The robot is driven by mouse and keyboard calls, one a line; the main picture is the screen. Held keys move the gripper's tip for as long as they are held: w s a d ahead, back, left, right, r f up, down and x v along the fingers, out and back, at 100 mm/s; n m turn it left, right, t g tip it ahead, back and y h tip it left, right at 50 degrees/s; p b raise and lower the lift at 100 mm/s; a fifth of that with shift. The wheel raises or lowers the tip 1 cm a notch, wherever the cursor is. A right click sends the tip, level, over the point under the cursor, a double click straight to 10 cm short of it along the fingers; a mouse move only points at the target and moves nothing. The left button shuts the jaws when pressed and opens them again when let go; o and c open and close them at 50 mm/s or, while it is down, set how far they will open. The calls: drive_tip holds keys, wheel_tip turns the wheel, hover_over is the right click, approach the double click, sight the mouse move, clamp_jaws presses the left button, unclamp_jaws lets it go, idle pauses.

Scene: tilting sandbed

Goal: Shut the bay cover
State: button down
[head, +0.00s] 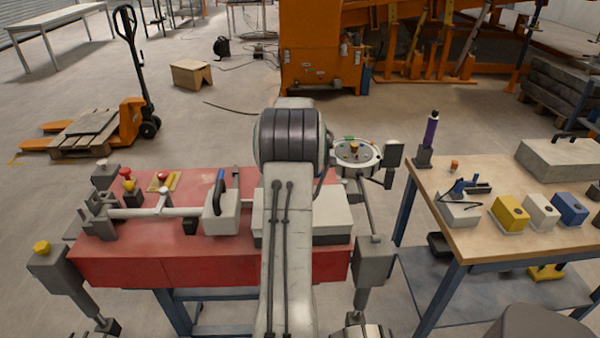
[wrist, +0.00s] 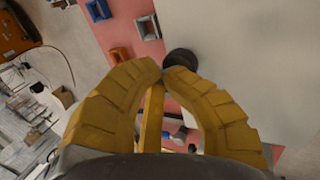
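In the wrist view a large pale grey panel (wrist: 240,40) with a round black knob (wrist: 180,62) fills the upper right; it may be the bay cover, but I cannot tell whether it stands open. My gripper (wrist: 163,70) has yellow segmented fingers whose tips come together just below the knob. Nothing shows between the tips, and I cannot tell whether they touch the knob. In the head view my arm hides the gripper and part of a pale-topped grey box (head: 333,212) on the red table.
A wooden-topped table (head: 470,215) with coloured blocks stands at right.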

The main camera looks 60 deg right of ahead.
drive_tip(key=shift+a+f, duration=0.1)
drive_tip(key=shift+f, duration=0.15)
wheel_tip(320, 180, up, 14)
drive_tip(key=p, duration=0.2)
drive_tip(key=shift+w+r, duration=0.2)
drive_tip(key=shift+r, duration=0.05)
